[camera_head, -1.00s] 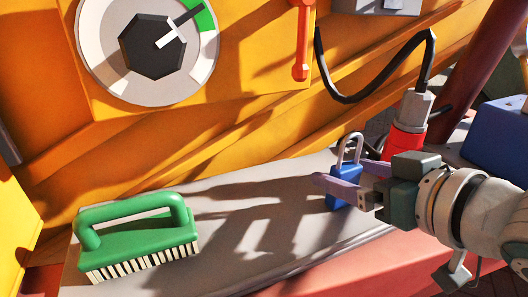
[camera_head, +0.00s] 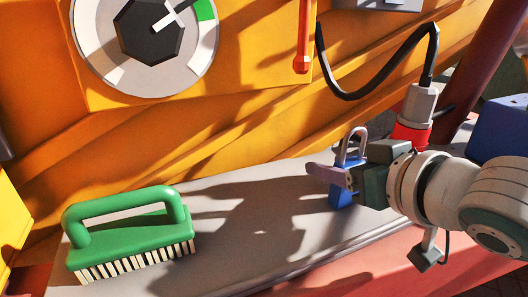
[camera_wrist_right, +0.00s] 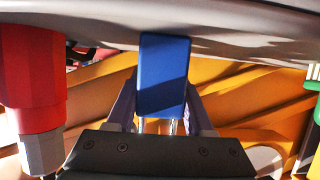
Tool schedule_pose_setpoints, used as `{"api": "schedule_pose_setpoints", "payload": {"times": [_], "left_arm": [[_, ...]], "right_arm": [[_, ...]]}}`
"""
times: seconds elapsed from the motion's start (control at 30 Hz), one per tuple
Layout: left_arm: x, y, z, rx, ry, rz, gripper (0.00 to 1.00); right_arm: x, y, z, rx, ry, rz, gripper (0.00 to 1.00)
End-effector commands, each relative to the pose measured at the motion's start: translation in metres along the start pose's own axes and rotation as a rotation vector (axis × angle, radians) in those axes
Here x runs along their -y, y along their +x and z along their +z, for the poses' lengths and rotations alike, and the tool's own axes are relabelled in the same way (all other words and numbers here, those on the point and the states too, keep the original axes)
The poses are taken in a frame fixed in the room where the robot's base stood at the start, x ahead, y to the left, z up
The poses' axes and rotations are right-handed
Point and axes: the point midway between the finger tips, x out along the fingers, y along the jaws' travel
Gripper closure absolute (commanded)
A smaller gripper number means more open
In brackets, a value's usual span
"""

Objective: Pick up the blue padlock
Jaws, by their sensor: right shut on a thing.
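The blue padlock (camera_head: 342,196) has a grey shackle and stands upright at the right part of the grey ledge (camera_head: 262,222). My right gripper (camera_head: 334,178) reaches in from the right and is shut on the padlock body, with a purple finger across its front. In the right wrist view the blue body (camera_wrist_right: 163,75) sits between the two fingers, its shackle pointing toward the palm. Its base is at or very near the ledge; I cannot tell whether they touch. My left gripper is not in view.
A green brush (camera_head: 130,232) lies on the ledge at the left. A red and grey plug (camera_head: 412,118) with a black cable stands just behind the gripper. An orange wall with a dial (camera_head: 205,45) rises behind. The ledge's middle is clear.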

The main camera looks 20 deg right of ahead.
Motion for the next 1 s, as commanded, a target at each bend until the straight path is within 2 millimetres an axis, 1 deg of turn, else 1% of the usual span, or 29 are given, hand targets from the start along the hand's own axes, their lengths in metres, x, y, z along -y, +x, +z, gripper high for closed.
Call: {"api": "schedule_pose_setpoints", "payload": {"times": [0.03,0.3,0.33,0.57,0.67,0.77,0.9,1.0], "left_arm": [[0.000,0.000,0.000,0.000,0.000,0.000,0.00],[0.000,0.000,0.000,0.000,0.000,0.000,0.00],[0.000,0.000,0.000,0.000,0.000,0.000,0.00],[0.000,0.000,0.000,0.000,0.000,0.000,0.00],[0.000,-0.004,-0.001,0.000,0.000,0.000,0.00],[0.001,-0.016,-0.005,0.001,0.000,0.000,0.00],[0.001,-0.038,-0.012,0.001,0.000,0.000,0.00],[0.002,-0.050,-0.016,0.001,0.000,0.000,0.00]], "right_arm": [[0.000,0.000,0.000,0.000,0.000,0.000,0.68],[0.000,0.000,0.000,0.001,0.000,0.000,0.98],[0.000,0.000,0.000,0.001,0.000,0.000,1.00],[0.000,0.000,0.000,0.000,0.000,0.000,1.00],[0.000,-0.002,-0.006,-0.001,0.000,0.000,1.00],[0.000,-0.009,-0.021,-0.002,-0.001,0.000,1.00],[0.000,-0.021,-0.052,-0.003,0.001,-0.001,1.00],[0.000,-0.029,-0.071,-0.003,-0.001,0.000,1.00]]}}
